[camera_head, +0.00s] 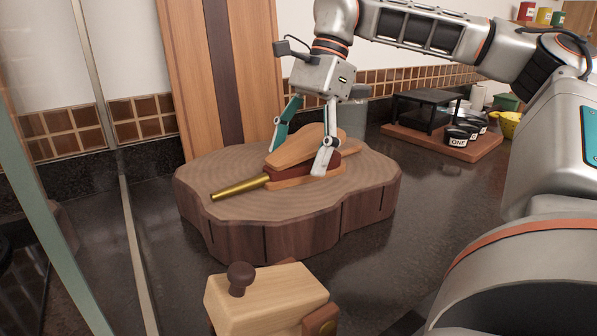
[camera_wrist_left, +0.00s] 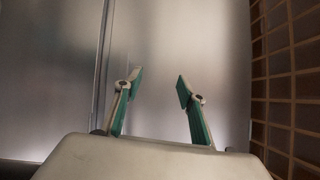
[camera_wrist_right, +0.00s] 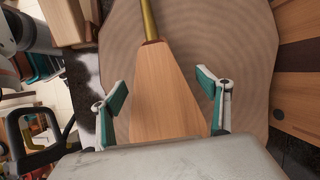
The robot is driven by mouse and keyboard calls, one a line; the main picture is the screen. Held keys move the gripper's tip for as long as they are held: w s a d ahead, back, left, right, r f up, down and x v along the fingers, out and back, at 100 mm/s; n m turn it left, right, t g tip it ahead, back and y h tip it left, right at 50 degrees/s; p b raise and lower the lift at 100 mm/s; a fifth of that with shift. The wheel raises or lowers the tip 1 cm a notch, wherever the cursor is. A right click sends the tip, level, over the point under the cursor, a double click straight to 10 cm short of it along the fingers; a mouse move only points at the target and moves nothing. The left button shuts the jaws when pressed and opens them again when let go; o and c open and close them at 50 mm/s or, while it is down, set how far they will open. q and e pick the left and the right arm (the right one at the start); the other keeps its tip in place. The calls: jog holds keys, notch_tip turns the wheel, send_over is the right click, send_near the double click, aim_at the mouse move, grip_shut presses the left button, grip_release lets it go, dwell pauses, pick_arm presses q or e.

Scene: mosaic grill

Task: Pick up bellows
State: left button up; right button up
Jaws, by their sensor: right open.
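The bellows (camera_head: 297,150) lie on a thick wooden slab (camera_head: 290,225), with wooden boards, a dark red middle and a brass nozzle (camera_head: 240,187) pointing to the front left. In the right wrist view the bellows (camera_wrist_right: 168,90) show from above, with the nozzle at the top. My right gripper (camera_head: 300,160) is open, pointing down, with one finger on each side of the bellows. In the right wrist view its fingers (camera_wrist_right: 161,92) stand apart from the bellows' edges. My left gripper (camera_wrist_left: 158,88) is open and empty in front of a plain grey surface; it is not in the head view.
A wooden box with a dark knob (camera_head: 268,298) stands in front of the slab. A wooden board with several black jars (camera_head: 460,138) and a small black stand is at the back right. A tall wooden panel (camera_head: 185,70) stands behind the slab. The dark counter (camera_head: 375,225) is clear right of the slab.

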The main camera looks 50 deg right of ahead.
jog(key=shift+r, duration=0.1)
jog(key=c, duration=1.5)
